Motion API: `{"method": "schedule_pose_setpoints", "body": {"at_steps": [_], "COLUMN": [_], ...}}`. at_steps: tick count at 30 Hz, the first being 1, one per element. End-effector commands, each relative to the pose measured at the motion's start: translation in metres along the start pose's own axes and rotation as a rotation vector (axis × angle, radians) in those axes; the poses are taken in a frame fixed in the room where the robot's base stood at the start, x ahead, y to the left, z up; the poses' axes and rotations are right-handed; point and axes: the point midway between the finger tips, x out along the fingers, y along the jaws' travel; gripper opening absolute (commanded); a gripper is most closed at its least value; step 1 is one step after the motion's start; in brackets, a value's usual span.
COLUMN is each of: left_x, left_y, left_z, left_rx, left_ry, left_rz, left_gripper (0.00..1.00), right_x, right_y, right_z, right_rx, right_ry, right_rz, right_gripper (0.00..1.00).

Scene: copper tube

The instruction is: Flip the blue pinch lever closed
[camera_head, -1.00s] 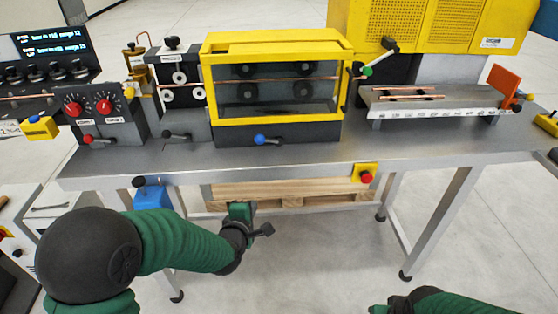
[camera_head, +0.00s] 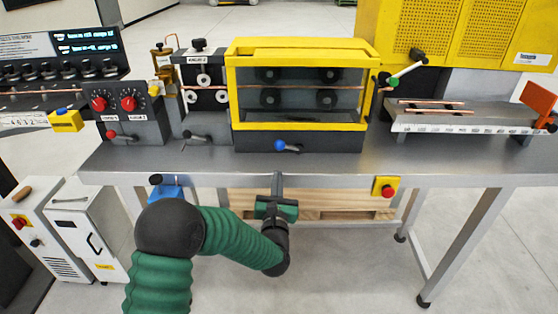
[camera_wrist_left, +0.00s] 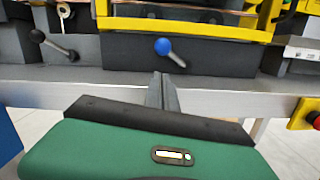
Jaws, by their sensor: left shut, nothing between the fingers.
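The blue pinch lever (camera_head: 281,145) has a blue ball knob and a short light handle that points right. It sits on the dark front panel below the yellow-framed box (camera_head: 300,127). It also shows in the left wrist view (camera_wrist_left: 163,46), where its handle runs down to the right. My left gripper (camera_head: 277,178) is shut and empty at the table's front edge, below and in front of the lever, apart from it. Its closed fingers (camera_wrist_left: 161,90) point toward the panel in the left wrist view. My right gripper is not in view.
A black-knobbed lever (camera_head: 187,135) stands left of the box. A red button on a yellow plate (camera_head: 385,187) is mounted on the table front to the right. A blue box (camera_head: 165,189) hangs at the left. The grey tabletop (camera_head: 330,166) before the lever is clear.

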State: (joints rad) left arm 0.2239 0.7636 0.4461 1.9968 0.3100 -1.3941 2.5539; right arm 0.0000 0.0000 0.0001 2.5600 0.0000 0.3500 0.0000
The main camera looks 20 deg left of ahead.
Motion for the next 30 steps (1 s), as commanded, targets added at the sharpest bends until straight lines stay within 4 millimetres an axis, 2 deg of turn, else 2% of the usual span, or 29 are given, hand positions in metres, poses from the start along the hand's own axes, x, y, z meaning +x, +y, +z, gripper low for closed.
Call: {"method": "schedule_pose_setpoints", "body": {"at_steps": [6,12,16,30], "left_x": [0.045,0.074,0.081,0.081], "left_y": [0.0,0.0,0.0,0.0], "left_z": [0.001,0.001,0.001,0.002], "left_rx": [0.0,0.001,0.002,0.018], "left_ry": [-0.003,-0.002,-0.001,-0.002], "left_rz": [0.0,-0.001,-0.001,-0.003], "left_gripper": [0.0,0.0,0.0,0.0], "right_x": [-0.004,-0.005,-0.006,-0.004], "right_y": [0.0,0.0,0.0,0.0], "right_z": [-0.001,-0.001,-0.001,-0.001], "right_rx": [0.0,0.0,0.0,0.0], "right_ry": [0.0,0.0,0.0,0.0], "right_rz": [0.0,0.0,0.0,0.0], "right_gripper": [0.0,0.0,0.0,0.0]}}
